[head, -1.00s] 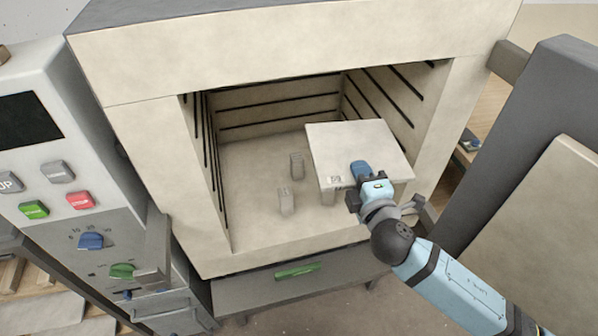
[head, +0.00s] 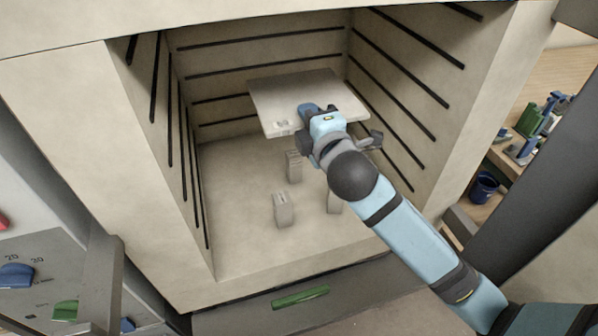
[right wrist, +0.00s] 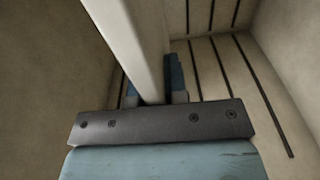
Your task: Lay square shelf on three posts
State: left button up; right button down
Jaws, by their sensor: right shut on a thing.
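The square shelf (head: 300,92) is a pale slab held roughly level inside the kiln chamber, above the floor. My right gripper (head: 311,108) is shut on its front edge; in the right wrist view the shelf (right wrist: 132,40) shows edge-on between the fingers (right wrist: 155,85). Three posts stand upright on the chamber floor: one at front left (head: 284,210), one at the back (head: 293,166), and one at right (head: 334,203), partly hidden by my right arm. The shelf is apart from the posts, over and behind them. My left gripper is not in view.
The kiln chamber (head: 240,253) has dark grooves along its side and back walls, close around the shelf. A control panel (head: 50,285) is at lower left. The open door stands at right, and a bench with a dark blue bucket (head: 484,187) lies beyond.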

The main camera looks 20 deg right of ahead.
jog(key=shift+w+f, duration=0.1)
pick_arm(q)
jog(key=b, duration=0.2)
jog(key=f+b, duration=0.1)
jog(key=b, duration=0.2)
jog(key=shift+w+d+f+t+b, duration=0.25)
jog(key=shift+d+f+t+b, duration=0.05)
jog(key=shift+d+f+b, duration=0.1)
pick_arm(e)
notch_tip(320, 180, down, 19)
jog(key=shift+f, duration=0.2)
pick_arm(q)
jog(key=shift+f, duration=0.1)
pick_arm(e)
jog(key=shift+f, duration=0.35)
jog(key=shift+f, duration=0.15)
jog(key=c, duration=1.4)
grip_release()
jog(key=shift+f, duration=0.1)
jog(key=shift+o, duration=1.3)
jog(key=shift+a, duration=0.1)
